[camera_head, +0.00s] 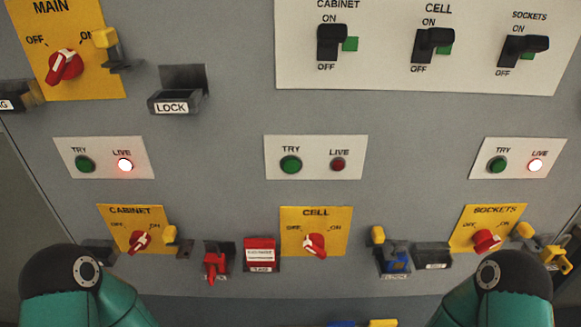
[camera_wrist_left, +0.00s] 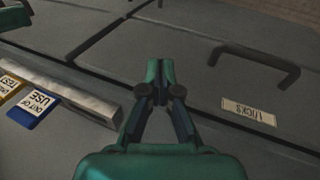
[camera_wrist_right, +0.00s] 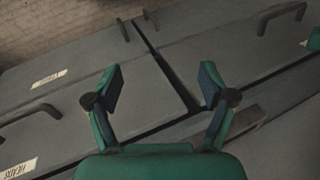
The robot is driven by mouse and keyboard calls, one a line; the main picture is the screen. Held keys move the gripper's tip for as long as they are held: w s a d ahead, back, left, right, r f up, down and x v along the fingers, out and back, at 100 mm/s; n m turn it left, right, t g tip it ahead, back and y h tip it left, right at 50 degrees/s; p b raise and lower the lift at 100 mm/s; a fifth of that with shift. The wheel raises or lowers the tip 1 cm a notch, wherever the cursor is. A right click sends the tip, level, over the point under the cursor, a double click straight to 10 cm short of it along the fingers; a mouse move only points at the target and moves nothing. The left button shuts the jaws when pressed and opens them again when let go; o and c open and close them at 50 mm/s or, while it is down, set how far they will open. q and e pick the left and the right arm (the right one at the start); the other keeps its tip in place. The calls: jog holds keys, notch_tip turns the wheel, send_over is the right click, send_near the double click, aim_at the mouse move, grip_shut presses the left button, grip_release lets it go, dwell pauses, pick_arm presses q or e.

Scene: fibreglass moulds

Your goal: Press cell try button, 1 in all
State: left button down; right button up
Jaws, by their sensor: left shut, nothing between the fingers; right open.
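The cell panel's green TRY button (camera_head: 291,165) is on the middle white plate (camera_head: 315,172) in the head view, beside a dark red, unlit LIVE lamp (camera_head: 338,164). Below it the red CELL rotary switch (camera_head: 316,241) sits on a yellow plate. In the left wrist view my left gripper (camera_wrist_left: 160,68) is shut and empty over a grey surface with handles. In the right wrist view my right gripper (camera_wrist_right: 160,82) is open and empty over similar grey panels. In the head view only my arm parts show at the lower corners; neither gripper is near the button.
The CABINET TRY button (camera_head: 85,164) and SOCKETS TRY button (camera_head: 497,165) have lit LIVE lamps. A LOCK holder (camera_head: 177,102), a red tag box (camera_head: 262,253) and a blue padlock (camera_head: 395,262) stick out from the board. The area around the middle plate is clear.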

aim_at(291, 166)
jog(key=shift+o, duration=0.5)
jog(key=shift+f, duration=0.25)
pick_arm(q)
jog(key=w+d+r+m+t+h, duration=0.1)
jog(key=w+d+r+m+t, duration=0.2)
jog(key=w+r+m, duration=0.55)
jog(key=w+d+r+m+t+h, duration=0.1)
jog(key=w+d+r+m+t, duration=0.15)
jog(key=w+r, duration=0.7)
jog(key=s+d+r+m+t+h, duration=0.1)
jog(key=s+d+r+m, duration=0.1)
jog(key=r, duration=0.8)
jog(key=s+d+r+m+t+h, duration=0.1)
jog(key=r+m, duration=0.4)
jog(key=r, duration=0.5)
jog(key=s+d+r+m+t+h+b, duration=0.1)
jog(key=s+d+r+m+t+h, duration=0.1)
jog(key=r, duration=0.7)
jog(key=shift+s+d+r+m, duration=0.4)
jog(key=shift+s+d+m, duration=0.05)
jog(key=shift+m, duration=0.25)
pick_arm(e)
jog(key=shift+f, duration=0.35)
pick_arm(q)
jog(key=shift+w+p, duration=1.8)
jog(key=shift+w, duration=2.65)
pick_arm(e)
jog(key=shift+r, duration=1.9)
